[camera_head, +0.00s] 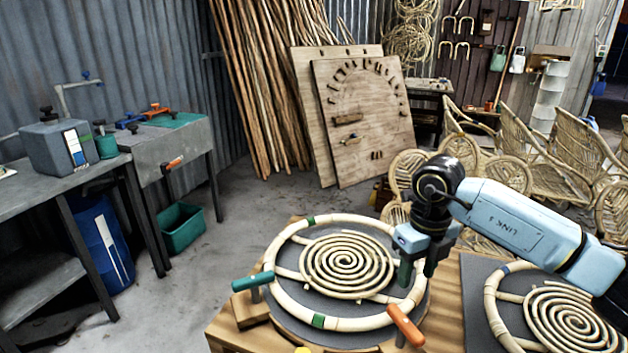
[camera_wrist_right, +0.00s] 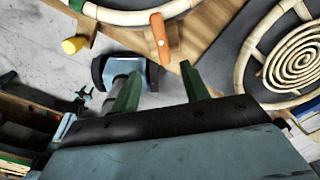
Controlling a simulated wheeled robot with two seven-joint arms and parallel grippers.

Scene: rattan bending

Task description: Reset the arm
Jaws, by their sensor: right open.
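My right gripper (camera_head: 417,270) is open, its green fingers pointing down by the right side of a round rattan frame (camera_head: 318,324) with a spiral centre. In the right wrist view my right gripper (camera_wrist_right: 160,88) has its two fingers apart with nothing between them. The rattan frame lies on a dark round board on a wooden table (camera_head: 232,325). I cannot tell in the head view whether the fingers touch the ring. My left gripper is in neither view.
A green-handled clamp (camera_head: 253,282) and an orange-handled clamp (camera_head: 405,325) stand at the frame's edge. A second rattan spiral (camera_head: 570,320) lies on a grey mat at right. A metal workbench (camera_head: 60,178) stands at left. Rattan chairs (camera_head: 570,150) stand behind my right arm.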

